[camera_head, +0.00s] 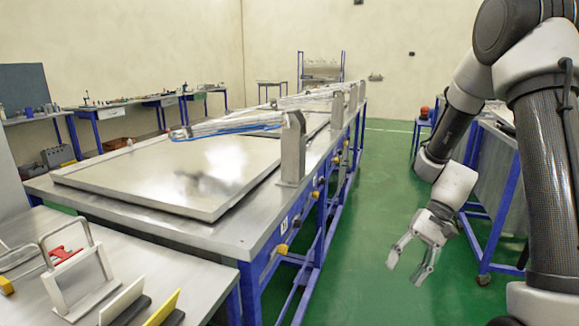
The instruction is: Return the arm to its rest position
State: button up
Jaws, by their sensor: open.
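My gripper (408,264) hangs at the lower right in the head view, at the end of my black and white arm (455,120). Its two fingers point down and are spread apart with nothing between them. It is over the green floor, to the right of the long metal table and apart from it. The arm comes in from the right edge, bent at the elbow, with the forearm sloping down to the left.
A long blue-framed table (230,235) carries a large flat metal lid (160,172) and upright brackets (292,150). A nearer table (195,280) holds a white frame (75,275). A blue-framed cart (495,205) stands behind my arm. Green floor (385,170) lies free between.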

jog(key=s+d+r+n+t+h, duration=0.2)
jog(key=s+d+r+t+h, duration=0.1)
jog(key=s+r, duration=0.4)
jog(key=s+d+r+n+t+h, duration=0.2)
jog(key=s+d+r+t, duration=0.3)
jog(key=r, duration=0.8)
jog(key=shift+s+d+r+h, duration=0.25)
jog(key=shift+s+r+h, duration=0.1)
jog(key=shift+s+h, duration=0.55)
